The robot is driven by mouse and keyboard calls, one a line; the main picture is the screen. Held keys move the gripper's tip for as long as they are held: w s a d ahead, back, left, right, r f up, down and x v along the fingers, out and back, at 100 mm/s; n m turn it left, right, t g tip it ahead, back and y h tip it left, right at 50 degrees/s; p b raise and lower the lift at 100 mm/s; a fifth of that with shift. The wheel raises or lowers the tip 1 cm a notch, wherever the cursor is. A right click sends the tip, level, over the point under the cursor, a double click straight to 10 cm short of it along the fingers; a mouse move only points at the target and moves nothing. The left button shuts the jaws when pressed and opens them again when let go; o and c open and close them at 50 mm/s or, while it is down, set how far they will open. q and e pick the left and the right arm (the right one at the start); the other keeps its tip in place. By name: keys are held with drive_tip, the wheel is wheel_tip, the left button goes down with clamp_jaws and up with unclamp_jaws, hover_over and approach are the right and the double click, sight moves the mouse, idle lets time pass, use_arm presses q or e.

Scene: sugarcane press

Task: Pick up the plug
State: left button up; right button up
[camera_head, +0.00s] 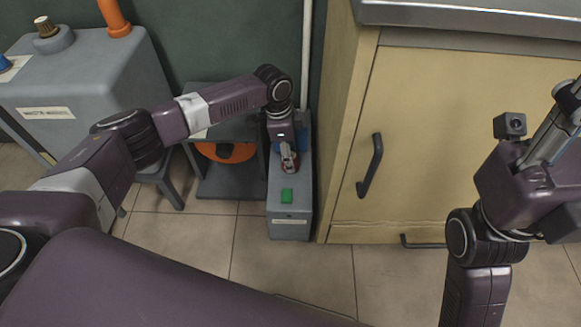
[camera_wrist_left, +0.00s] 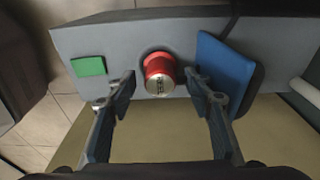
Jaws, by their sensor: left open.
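A red round piece with a silver, marked face (camera_wrist_left: 158,76) stands out from the grey box (camera_wrist_left: 120,42); it may be the plug, but I cannot tell for sure. My left gripper (camera_wrist_left: 160,80) is open, with one finger on each side of this piece, and it looks empty. I cannot tell whether the fingers touch it. In the head view my left gripper (camera_head: 288,160) hangs over the top of the grey box (camera_head: 290,212) and mostly hides the piece. My right gripper (camera_head: 562,118) is at the right edge, partly cut off.
A green button (camera_head: 287,195) sits on the box's near end, and a blue panel (camera_wrist_left: 226,65) on its other side. A cream cabinet (camera_head: 430,150) with a dark handle (camera_head: 370,165) stands close on the right. A grey machine (camera_head: 90,95) stands left. Tiled floor in front is clear.

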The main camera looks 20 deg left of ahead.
use_arm(q)
drive_tip(key=shift+f, duration=0.25)
drive_tip(key=c, duration=1.3)
drive_tip(key=shift+r, duration=0.2)
